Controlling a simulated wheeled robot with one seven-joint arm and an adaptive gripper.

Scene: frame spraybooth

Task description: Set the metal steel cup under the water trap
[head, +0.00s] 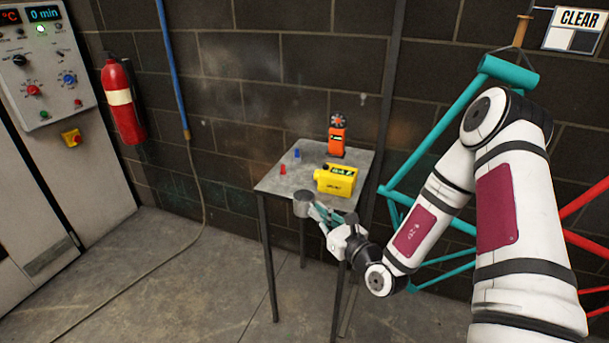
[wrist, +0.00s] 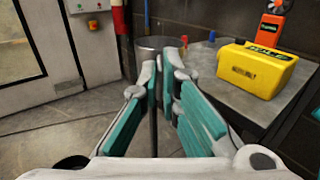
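The steel cup (head: 303,202) is a small grey cylinder at the near edge of the metal table in the head view. It also shows beyond the fingertips in the wrist view (wrist: 156,44). My gripper (head: 314,211) has its fingers closed in on the cup's near side and appears to hold it upright, with its lower part overlapping the table edge. The fingers hide part of the cup, and its inside is hard to make out. A blue pipe with a brass-coloured lower end (head: 186,134) runs down the wall; I cannot tell whether this is the water trap.
The metal table (head: 268,183) bears a yellow device (head: 335,180), an orange device (head: 337,142) and small red and blue pieces. A fire extinguisher (head: 121,105) hangs left of the pipe. A hose (head: 199,190) trails along the floor. Teal frame tubes (head: 440,130) stand right.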

